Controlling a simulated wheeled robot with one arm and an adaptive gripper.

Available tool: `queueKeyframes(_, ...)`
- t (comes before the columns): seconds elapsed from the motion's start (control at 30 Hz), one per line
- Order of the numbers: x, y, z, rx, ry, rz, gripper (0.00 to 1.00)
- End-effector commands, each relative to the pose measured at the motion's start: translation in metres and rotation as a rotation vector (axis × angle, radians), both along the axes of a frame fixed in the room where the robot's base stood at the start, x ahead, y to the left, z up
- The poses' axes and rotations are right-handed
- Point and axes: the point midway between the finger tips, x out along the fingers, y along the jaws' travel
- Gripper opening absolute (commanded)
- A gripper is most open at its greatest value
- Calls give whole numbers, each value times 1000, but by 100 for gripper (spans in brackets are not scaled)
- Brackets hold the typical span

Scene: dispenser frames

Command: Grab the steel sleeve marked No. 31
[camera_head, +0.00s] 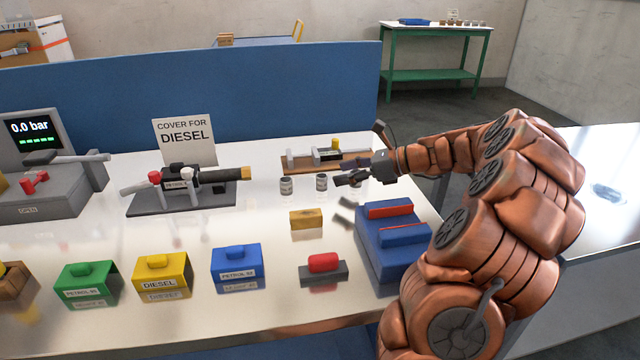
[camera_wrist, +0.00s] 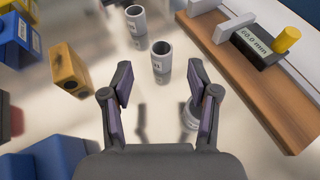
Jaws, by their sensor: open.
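Small grey steel sleeves stand upright on the bench. One sleeve (camera_head: 286,185) is on the left, and another (camera_head: 322,182) is nearer my gripper (camera_head: 345,179). The wrist view shows a far sleeve (camera_wrist: 136,21), a middle sleeve (camera_wrist: 161,60) and a third sleeve (camera_wrist: 188,117) partly hidden by the right finger. Their labels are too small to read surely, so I cannot tell which is No. 31. My gripper is open and empty, with the middle sleeve just beyond the gap between its fingertips (camera_wrist: 160,80).
A wooden board (camera_head: 297,167) with a measuring gauge marked 60.0 mm lies behind the sleeves. A yellow block (camera_head: 309,220) and a blue stepped box (camera_head: 390,255) stand in front. Colored labelled boxes line the front edge. A blue partition (camera_head: 200,100) stands behind the bench.

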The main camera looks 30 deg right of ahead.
Motion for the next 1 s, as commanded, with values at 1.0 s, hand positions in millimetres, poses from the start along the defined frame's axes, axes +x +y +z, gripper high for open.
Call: queueKeyframes(1.0,42,33,-23,-1,1,2,35)
